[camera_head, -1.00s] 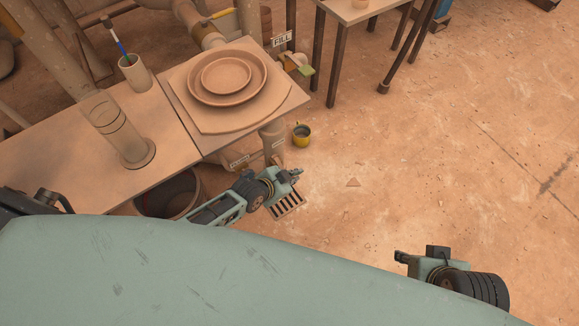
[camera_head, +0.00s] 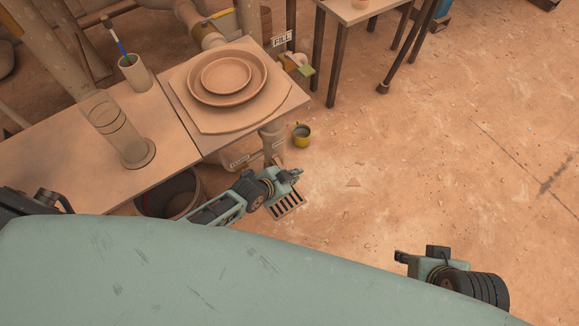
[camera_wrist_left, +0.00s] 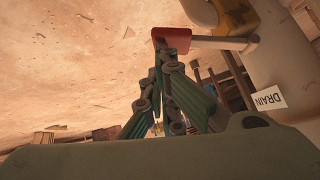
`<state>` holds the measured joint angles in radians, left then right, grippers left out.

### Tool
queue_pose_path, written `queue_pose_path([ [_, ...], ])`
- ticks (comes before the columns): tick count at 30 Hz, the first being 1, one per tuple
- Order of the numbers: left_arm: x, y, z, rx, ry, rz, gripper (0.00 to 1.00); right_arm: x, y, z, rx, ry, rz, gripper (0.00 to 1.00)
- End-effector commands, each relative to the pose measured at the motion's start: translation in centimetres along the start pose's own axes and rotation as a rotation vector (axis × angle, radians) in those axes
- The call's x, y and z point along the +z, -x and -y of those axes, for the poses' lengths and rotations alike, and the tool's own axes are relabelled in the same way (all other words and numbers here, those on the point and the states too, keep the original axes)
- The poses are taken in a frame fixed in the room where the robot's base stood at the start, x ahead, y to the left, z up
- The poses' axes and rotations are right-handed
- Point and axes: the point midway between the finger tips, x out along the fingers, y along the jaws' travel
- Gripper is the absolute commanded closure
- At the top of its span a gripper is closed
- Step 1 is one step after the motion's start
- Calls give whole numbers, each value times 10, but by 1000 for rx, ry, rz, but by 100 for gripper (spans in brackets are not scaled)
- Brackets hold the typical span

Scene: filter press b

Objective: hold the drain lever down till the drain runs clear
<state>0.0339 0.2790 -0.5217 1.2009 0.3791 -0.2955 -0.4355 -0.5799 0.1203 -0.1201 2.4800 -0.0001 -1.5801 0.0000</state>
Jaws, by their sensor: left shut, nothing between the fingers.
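The red drain lever pad (camera_wrist_left: 172,38) shows in the left wrist view, on a pale rod (camera_wrist_left: 225,43) that runs to a pipe. A DRAIN label (camera_wrist_left: 268,97) is beside the pipe. My left gripper (camera_wrist_left: 159,50) is shut and empty, its fingertips overlapping the pad in this view; I cannot tell whether they touch it. No water is discernible.
A table (camera_head: 298,95) bears stacked round dishes (camera_head: 227,75). A FILL sign (camera_head: 282,38) and a green-yellow lever (camera_head: 305,71) are behind it. The floor to the right is clear.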

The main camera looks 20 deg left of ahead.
Motion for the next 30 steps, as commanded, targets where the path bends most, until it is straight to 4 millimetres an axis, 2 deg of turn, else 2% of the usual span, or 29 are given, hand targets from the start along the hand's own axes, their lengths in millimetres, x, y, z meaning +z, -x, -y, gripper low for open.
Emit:
queue_pose_path([
  [17, 3, 5, 0, 1, 0, 4, 100, -1, 0, 0, -1, -2, -3, 67],
  [23, 3, 28, -1, 1, -2, 5, 100, 0, 0, 0, 0, -1, -1, 67],
  [30, 2, 68, 0, 0, -2, 2, 100, 0, 0, 0, 0, 0, 0, 67],
])
